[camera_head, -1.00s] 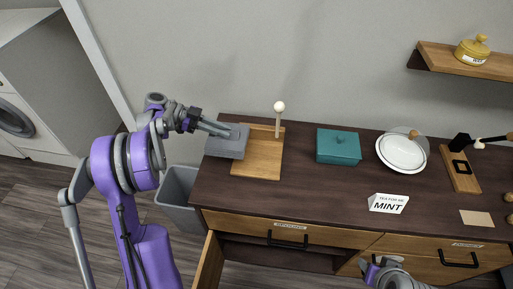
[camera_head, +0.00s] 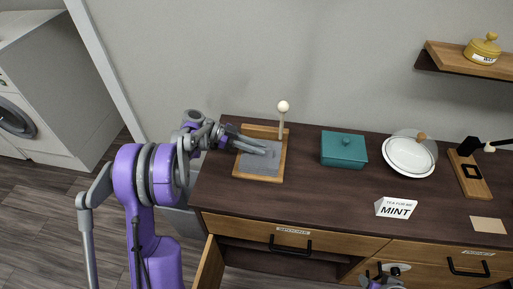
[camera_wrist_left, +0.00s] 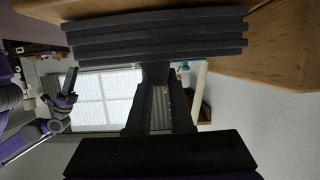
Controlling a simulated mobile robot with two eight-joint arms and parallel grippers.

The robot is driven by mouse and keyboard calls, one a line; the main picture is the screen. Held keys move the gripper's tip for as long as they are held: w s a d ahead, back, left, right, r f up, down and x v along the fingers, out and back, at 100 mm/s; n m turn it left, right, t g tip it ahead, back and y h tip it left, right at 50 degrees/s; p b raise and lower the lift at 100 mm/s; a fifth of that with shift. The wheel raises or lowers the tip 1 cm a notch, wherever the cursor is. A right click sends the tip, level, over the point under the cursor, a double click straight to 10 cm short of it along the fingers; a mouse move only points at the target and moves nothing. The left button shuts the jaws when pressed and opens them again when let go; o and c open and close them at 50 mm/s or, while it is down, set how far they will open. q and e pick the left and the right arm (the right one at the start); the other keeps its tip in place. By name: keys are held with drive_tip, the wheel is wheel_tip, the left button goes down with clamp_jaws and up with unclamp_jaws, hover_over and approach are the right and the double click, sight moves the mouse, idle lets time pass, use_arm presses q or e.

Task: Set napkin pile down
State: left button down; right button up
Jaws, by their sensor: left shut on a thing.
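The grey napkin pile (camera_head: 258,164) is over the wooden holder board (camera_head: 264,133), which has an upright post with a white ball on top (camera_head: 283,107). My left gripper (camera_head: 262,151) is shut on the napkin pile, reaching in from the left. In the left wrist view the dark, layered napkin pile (camera_wrist_left: 155,38) spans above the fingers, close to the wooden board (camera_wrist_left: 275,45). Whether the pile touches the board cannot be told. My right gripper (camera_head: 385,274) shows only partly at the bottom edge, in front of the drawers; its fingers are unclear.
On the dark cabinet top (camera_head: 320,200) stand a teal box (camera_head: 344,149), a white lidded dish (camera_head: 409,157), a MINT card (camera_head: 396,208), a blank tan card (camera_head: 489,225) and a wooden stand (camera_head: 469,177). Bare top lies right of the board.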

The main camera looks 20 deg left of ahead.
use_arm(q)
drive_tip(key=shift+w+f, duration=0.1)
drive_tip(key=shift+f, duration=0.1)
drive_tip(key=c, duration=0.8)
unclamp_jaws()
drive_tip(key=shift+a+r, duration=0.1)
drive_tip(key=shift+r, duration=0.05)
